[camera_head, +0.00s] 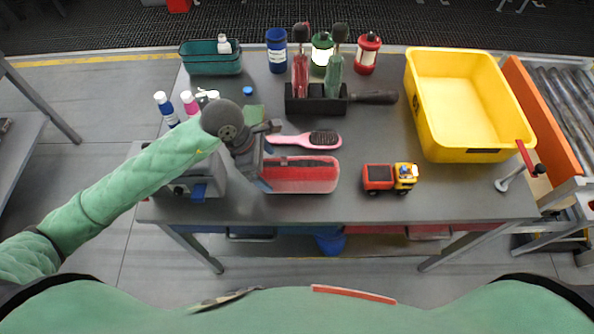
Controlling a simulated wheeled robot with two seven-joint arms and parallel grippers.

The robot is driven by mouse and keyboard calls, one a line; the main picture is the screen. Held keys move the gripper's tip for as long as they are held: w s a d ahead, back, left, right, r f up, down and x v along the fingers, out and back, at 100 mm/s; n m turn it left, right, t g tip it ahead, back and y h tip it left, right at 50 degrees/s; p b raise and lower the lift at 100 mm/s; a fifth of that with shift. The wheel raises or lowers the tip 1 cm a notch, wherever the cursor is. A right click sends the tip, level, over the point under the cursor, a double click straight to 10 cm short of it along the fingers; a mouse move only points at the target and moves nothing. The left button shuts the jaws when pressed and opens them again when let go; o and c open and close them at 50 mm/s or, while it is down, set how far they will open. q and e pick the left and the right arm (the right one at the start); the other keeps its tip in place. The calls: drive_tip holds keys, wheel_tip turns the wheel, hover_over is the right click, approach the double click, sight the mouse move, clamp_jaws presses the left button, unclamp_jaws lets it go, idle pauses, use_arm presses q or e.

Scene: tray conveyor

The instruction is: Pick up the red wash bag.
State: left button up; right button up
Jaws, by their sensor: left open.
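The red wash bag (306,180) lies on the grey table (340,210) near its front, left of the middle. It is low and rounded, with a dark strip along its far side. My left gripper (266,156) is open at the bag's left end, its jaws close beside or over that end. The gripper partly hides the left end, and I cannot tell whether it touches the bag. My right gripper is not in view.
A pink hairbrush (305,139) lies just behind the bag, and a toy truck (390,177) stands to its right. A grey box (197,180) is at the left. Behind are a black holder (317,104) and a yellow crate (430,140). Table between bag and truck is clear.

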sight(271, 164)
use_arm(q)
drive_tip(key=shift+f, duration=0.15)
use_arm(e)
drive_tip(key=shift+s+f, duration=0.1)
use_arm(q)
drive_tip(key=c, duration=1.4)
drive_tip(key=shift+r+p, duration=0.3)
drive_tip(key=shift+r, duration=1.75)
drive_tip(key=d+r, duration=0.1)
drive_tip(key=s+d+r, duration=0.1)
drive_tip(key=d, duration=0.1)
drive_tip(key=shift+s, duration=0.1)
drive_tip(key=s+d+r, duration=0.1)
drive_tip(key=d, duration=0.1)
drive_tip(key=s+d+r, duration=0.1)
drive_tip(key=d+r, duration=0.1)
drive_tip(key=d, duration=0.1)
drive_tip(key=s+d+r, duration=0.1)
drive_tip(key=d+r, duration=0.1)
drive_tip(key=d, duration=0.1)
drive_tip(key=shift+s, duration=0.1)
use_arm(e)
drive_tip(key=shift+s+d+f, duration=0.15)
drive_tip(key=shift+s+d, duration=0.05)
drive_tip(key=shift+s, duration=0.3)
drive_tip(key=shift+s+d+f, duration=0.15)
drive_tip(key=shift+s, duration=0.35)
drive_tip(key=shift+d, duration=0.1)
